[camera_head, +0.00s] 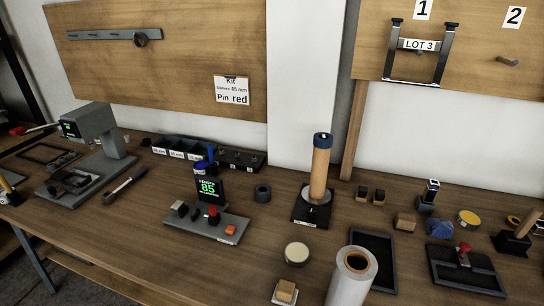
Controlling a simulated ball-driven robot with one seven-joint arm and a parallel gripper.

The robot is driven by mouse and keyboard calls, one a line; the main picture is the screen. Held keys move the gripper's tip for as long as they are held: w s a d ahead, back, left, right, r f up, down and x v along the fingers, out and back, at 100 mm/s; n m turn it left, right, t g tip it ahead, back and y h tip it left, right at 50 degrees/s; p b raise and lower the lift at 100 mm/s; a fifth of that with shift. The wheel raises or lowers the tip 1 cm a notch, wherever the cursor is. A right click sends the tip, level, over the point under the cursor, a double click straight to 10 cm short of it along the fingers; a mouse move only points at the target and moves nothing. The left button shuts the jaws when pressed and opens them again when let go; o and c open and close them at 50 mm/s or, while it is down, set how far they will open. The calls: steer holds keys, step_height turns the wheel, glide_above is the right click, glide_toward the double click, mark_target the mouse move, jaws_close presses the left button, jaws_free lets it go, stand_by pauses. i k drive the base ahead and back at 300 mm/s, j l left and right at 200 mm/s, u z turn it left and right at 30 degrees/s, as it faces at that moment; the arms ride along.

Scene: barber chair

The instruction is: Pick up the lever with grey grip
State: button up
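A long, thin lever-like tool (123,187) lies slanted on the workbench in the head view, left of centre. It has a dark grey handle part and looks like the closest match to the lever with grey grip, but it is too small to be certain. It lies between the grey press-like stand (105,150) and the display unit reading 85 (209,190), apart from both. My gripper is not in view, so I cannot see what it holds.
The wooden workbench (140,235) is clear at front left. A post with a wooden cylinder (320,170) stands mid-bench. A white cylinder (345,290) rises at the front. A black tray (372,255), small blocks and a red-knobbed fixture (464,262) crowd the right.

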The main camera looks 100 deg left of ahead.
mark_target(108, 197)
steer(key=k+u, duration=0.15)
steer(key=u, duration=0.2)
steer(key=k+u, duration=0.15)
steer(key=u, duration=0.2)
steer(key=k+j+u, duration=0.1)
steer(key=u, duration=0.25)
